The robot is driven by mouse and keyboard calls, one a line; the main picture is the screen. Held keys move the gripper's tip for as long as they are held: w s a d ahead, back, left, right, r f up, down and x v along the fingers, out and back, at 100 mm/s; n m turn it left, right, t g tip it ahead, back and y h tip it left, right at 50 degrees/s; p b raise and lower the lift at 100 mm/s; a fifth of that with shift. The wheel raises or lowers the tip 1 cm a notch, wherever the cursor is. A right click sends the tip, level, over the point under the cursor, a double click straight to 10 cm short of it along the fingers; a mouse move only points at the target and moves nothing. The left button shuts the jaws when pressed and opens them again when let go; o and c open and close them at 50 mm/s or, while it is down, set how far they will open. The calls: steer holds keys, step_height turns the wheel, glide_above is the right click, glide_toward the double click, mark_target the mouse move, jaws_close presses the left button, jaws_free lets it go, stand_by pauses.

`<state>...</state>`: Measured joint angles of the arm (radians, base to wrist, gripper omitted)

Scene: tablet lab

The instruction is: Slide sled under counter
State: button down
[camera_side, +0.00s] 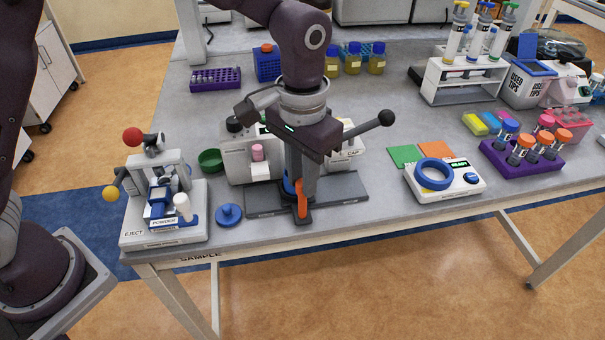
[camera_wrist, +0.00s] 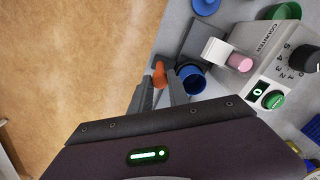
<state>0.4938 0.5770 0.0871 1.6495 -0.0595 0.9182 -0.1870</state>
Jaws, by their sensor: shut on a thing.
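The counter is a white box (camera_side: 238,158) with a pink cylinder at its front, left of my gripper in the side view. In the wrist view the counter (camera_wrist: 266,42) is at the upper right, with its name, a dial and a green-lit button. My gripper (camera_side: 301,208) points down over the dark track (camera_side: 262,201) and is shut on the orange handle (camera_side: 302,200) of the sled. The orange handle (camera_wrist: 158,73) shows between the fingertips in the wrist view, beside a blue cup (camera_wrist: 192,79). The sled's base is mostly hidden by my fingers.
A powder press (camera_side: 163,205) and a blue knobbed lid (camera_side: 229,214) are to the left. A cap device (camera_side: 348,142) with a black-knobbed lever stands behind my gripper. A white device with a blue ring (camera_side: 445,182) is at the right. The table's front edge is close.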

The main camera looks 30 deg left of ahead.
stand_by(0.6)
steer(key=s+a, duration=0.5)
steer(key=c, duration=1.3)
jaws_free()
steer(key=shift+o, duration=0.2)
steer(key=shift+r, duration=0.1)
steer(key=s+a+r+n+t, duration=0.1)
steer(key=s+a+r+t, duration=0.1)
steer(key=s+a+r, duration=0.35)
steer(key=s+a+r+t, duration=0.1)
steer(key=s+a+r, duration=0.2)
steer(key=r, duration=0.6)
steer(key=s+a+f+n+t, duration=0.1)
steer(key=s+a+t, duration=0.1)
steer(key=s, duration=0.5)
steer(key=shift+s+a+f+t, duration=0.15)
steer(key=shift+s+a+t, duration=0.2)
steer(key=shift+a, duration=0.55)
